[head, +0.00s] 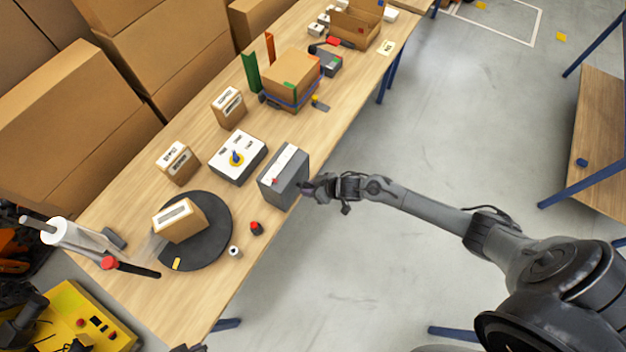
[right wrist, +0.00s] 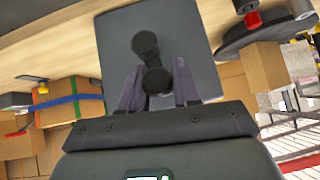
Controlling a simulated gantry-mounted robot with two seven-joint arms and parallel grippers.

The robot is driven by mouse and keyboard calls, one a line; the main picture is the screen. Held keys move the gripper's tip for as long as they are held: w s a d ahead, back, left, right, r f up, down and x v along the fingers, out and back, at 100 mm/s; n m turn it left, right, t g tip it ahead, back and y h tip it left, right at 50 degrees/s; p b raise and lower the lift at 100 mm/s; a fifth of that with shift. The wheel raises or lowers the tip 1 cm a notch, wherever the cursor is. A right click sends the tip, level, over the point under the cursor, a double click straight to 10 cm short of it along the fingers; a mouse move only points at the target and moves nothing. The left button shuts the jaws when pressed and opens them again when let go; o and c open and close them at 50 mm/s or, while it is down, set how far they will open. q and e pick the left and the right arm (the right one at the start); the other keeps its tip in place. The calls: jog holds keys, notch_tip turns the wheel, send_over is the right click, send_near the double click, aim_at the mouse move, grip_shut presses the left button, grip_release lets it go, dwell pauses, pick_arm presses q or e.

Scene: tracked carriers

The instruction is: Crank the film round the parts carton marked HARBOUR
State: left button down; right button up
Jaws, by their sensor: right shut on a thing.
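A brown carton (head: 180,221) with a white label sits on a black turntable (head: 220,236); its label is too small to read. A white film roll (head: 75,238) stands at the left, and a faint see-through film seems to stretch from it towards the carton. A grey crank box (head: 285,185) stands at the table's front edge. My right gripper (head: 312,189) is at its front face. In the right wrist view my fingers (right wrist: 157,88) are shut on the dark crank handle (right wrist: 155,80), with the box face (right wrist: 190,50) behind. My left gripper cannot be made out.
Two labelled cartons (head: 177,162) (head: 228,107) stand behind a white dial box (head: 238,158) with a blue pointer. A red button (head: 256,228) and a small white cylinder (head: 235,251) sit near the front edge. A strapped carton (head: 291,78) stands farther along.

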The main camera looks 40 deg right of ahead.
jog(key=s+a+f+n+t+h+b, duration=0.1)
jog(key=a+f+n+t+h+b, duration=0.3)
jog(key=h, duration=0.5)
jog(key=shift+s+f+n+t+b, duration=0.35)
jog(key=shift+n+t+b, duration=0.25)
jog(key=shift+n+b, duration=0.4)
jog(key=o, duration=1)
jog(key=shift+w, duration=0.1)
jog(key=shift+c, duration=0.2)
jog(key=shift+r, duration=0.1)
